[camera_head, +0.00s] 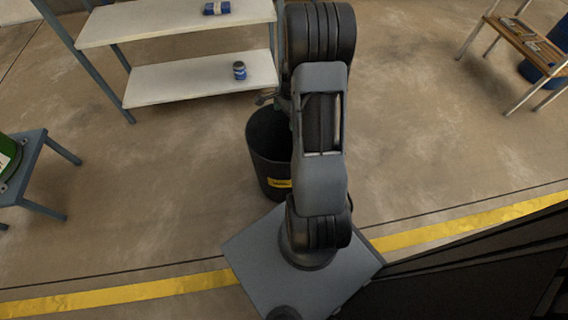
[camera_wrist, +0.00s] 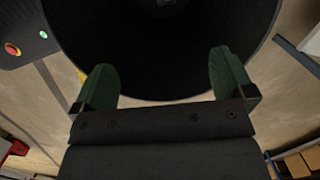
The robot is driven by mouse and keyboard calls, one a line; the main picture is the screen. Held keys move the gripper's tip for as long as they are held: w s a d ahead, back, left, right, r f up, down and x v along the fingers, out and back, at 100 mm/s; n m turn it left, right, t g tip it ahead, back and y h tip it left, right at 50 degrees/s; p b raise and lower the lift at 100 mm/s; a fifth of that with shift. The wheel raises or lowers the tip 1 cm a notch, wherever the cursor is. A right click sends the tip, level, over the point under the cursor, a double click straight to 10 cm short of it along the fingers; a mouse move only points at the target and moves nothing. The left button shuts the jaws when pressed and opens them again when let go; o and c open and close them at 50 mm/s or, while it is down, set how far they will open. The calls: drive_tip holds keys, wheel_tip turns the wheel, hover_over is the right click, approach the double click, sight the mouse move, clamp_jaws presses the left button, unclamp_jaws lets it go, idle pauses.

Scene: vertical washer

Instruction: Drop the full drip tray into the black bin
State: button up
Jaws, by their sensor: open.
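The black bin (camera_head: 262,141) stands upright on the floor in the head view, with a yellow label on its side. Part of it is hidden behind my arm. Its dark round inside (camera_wrist: 185,70) fills the upper middle of the wrist view. My gripper (camera_wrist: 164,72) has two green fingers spread wide with nothing between them, in front of the bin's opening. In the head view only a bit of my gripper (camera_head: 268,98) shows beside the arm, near the bin's rim. A small grey shape shows at the top of the wrist view, too cut off to identify. I cannot make out the drip tray.
A white shelf unit (camera_head: 190,83) with a blue can (camera_head: 239,70) stands behind the bin. A blue-grey stool (camera_head: 38,160) is at left and a wooden stand (camera_head: 528,43) at far right. A panel (camera_wrist: 28,38) with a red button shows in the wrist view. Open floor lies left.

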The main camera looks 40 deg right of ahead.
wheel_tip(320, 180, up, 14)
drive_tip(key=d+p, duration=0.1)
drive_tip(key=p, duration=0.4)
drive_tip(key=shift+d+f, duration=0.15)
drive_tip(key=shift+d, duration=0.15)
drive_tip(key=s+a+r+n+p, duration=0.1)
drive_tip(key=a+r+n+p, duration=0.3)
drive_tip(key=r, duration=0.3)
drive_tip(key=s+a+r+n+t+h+p, duration=0.1)
drive_tip(key=a+r+n+p, duration=0.1)
drive_tip(key=a+r+p, duration=0.4)
drive_tip(key=s+a+r+n+p, duration=0.15)
drive_tip(key=r+p, duration=0.25)
drive_tip(key=r, duration=0.5)
drive_tip(key=s+a+r+n+t+p, duration=0.1)
drive_tip(key=s+a+r+n+p, duration=0.3)
drive_tip(key=a+r+n+p, duration=0.1)
drive_tip(key=s+a+r+n+t+p, duration=0.1)
drive_tip(key=s+a+r+n+p, duration=0.4)
drive_tip(key=r, duration=0.5)
drive_tip(key=shift+a+r+n+p, duration=0.15)
drive_tip(key=shift+a+n+p, duration=0.25)
drive_tip(key=shift+n+p, duration=0.7)
drive_tip(key=shift+c, duration=0.4)
